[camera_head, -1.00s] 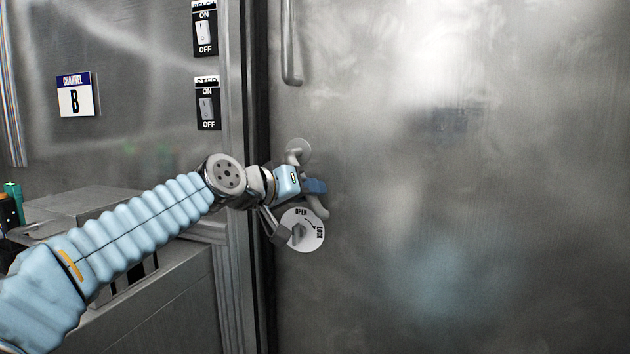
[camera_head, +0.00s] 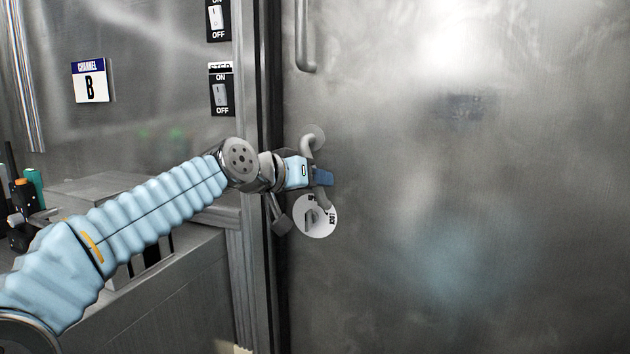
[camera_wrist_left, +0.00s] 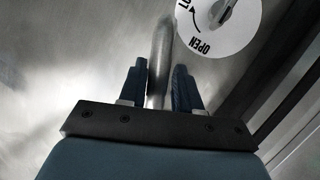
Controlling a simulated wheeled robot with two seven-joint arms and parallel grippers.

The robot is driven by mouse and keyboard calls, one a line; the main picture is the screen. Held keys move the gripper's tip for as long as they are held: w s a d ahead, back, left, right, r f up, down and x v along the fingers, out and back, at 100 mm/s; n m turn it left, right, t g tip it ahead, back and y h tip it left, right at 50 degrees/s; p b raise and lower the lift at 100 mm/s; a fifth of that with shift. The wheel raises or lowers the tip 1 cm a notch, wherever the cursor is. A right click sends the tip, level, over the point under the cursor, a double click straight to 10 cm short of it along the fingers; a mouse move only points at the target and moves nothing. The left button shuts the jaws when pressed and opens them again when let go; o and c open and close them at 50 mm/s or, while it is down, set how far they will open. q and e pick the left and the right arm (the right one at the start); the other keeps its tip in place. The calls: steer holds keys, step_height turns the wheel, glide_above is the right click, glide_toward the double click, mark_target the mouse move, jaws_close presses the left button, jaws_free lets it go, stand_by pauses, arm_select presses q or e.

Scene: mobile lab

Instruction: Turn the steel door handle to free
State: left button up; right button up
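The steel door handle (camera_head: 324,199) is a bent lever on a round base, hanging downward on the grey metal door (camera_head: 460,190). My left gripper (camera_head: 322,177) reaches it from the left, with blue fingers across the lever. In the left wrist view, the handle's rod (camera_wrist_left: 160,55) runs between the two fingers of my left gripper (camera_wrist_left: 160,80), which look closed against its sides. A white disc (camera_head: 318,222) with a small grey knob sits behind the lever's lower end; the wrist view shows its OPEN marking (camera_wrist_left: 203,47). My right gripper is not in view.
A vertical pull bar (camera_head: 304,40) is on the door above the handle. The door frame (camera_head: 262,110) stands left of it. Switches (camera_head: 221,92) and a CHANNEL B sign (camera_head: 90,81) are on the left wall, above a grey cabinet (camera_head: 185,290).

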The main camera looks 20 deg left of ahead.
arm_select(q)
steer(key=shift+o, duration=1)
steer(key=b+v, duration=0.1)
steer(key=v, duration=1.2)
steer(key=shift+s, duration=0.4)
steer(key=shift+a+r, duration=0.1)
